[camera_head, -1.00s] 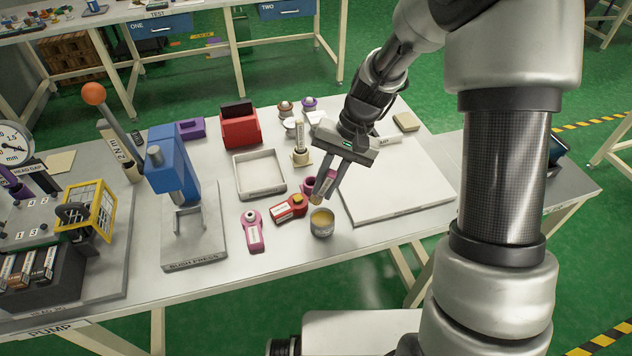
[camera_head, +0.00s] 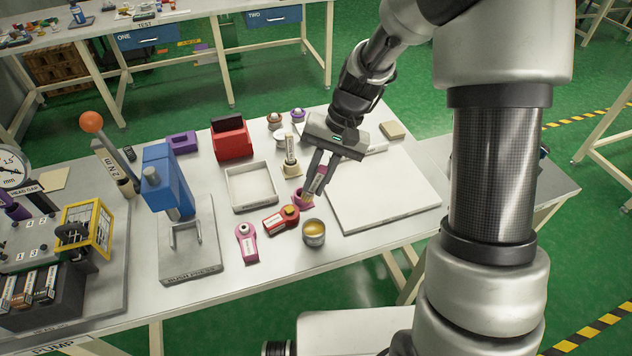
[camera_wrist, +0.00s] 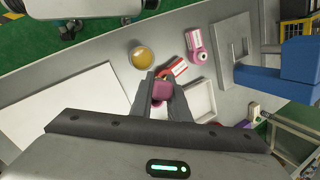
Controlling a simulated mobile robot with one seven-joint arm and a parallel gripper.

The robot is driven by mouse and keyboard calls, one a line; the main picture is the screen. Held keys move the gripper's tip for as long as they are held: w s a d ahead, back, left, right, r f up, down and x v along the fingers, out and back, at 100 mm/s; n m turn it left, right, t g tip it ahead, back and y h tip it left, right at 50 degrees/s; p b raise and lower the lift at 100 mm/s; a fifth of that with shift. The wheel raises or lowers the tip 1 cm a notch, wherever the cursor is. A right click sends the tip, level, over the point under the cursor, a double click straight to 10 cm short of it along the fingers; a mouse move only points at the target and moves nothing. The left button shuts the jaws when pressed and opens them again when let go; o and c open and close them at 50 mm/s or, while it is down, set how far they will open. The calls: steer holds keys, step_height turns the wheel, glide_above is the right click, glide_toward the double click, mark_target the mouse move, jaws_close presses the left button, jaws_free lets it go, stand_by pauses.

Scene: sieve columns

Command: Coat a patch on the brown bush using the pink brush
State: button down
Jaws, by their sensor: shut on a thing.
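In the wrist view, a pink thing (camera_wrist: 162,90) shows between the fingers of my gripper (camera_wrist: 160,82). The brown bush (camera_head: 291,212) sits at the end of a red labelled holder (camera_head: 274,222), left of the stand. An open tin (camera_head: 313,241) with amber contents stands in front.
A pink holder (camera_head: 247,245) lies left of the red one. A pale tray (camera_head: 252,188), a white brush in a cream stand (camera_head: 291,167) and a red bin (camera_head: 231,138) stand behind. A blue press (camera_head: 166,180) is left. The white board (camera_head: 385,205) is clear.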

steer(key=shift+r, duration=0.2)
steer(key=shift+r+p, duration=1.15)
steer(key=shift+r, duration=0.4)
steer(key=shift+f, duration=0.1)
